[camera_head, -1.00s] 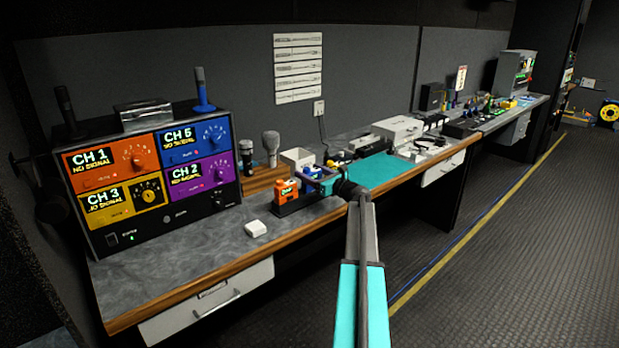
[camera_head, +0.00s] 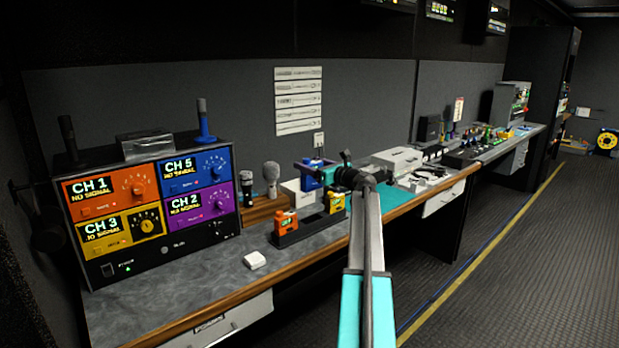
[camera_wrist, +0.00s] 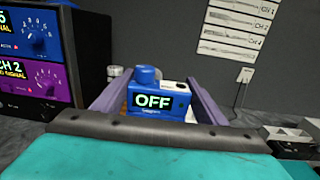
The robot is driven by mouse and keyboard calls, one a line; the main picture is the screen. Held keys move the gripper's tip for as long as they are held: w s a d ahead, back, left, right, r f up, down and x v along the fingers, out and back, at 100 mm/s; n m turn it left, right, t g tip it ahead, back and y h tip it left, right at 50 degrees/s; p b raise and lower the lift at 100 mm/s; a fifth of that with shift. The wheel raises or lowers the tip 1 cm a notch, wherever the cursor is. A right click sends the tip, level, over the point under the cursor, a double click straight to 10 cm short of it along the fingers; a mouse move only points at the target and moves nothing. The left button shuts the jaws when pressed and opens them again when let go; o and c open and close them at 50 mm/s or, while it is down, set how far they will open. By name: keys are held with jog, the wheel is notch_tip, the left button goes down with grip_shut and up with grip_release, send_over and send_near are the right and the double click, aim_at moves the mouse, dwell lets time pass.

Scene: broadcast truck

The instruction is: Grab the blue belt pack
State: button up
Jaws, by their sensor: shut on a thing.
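The blue belt pack (camera_wrist: 176,112) is between the two purple fingers of my gripper (camera_wrist: 152,98) in the wrist view. Its lit display reads OFF, and a round blue knob is on its top. In the head view the blue belt pack (camera_head: 311,180) is held up at my gripper (camera_head: 318,170), above the black holder (camera_head: 300,235). An orange belt pack (camera_head: 284,222) stands at the holder's left end and a yellow one (camera_head: 336,203) at its right end. My arm hides part of the bench to the right.
White boxes and small gear crowd the bench farther right. Floor to the right is clear.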

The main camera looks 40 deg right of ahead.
jog(key=shift+r, duration=0.55)
dwell(0.4)
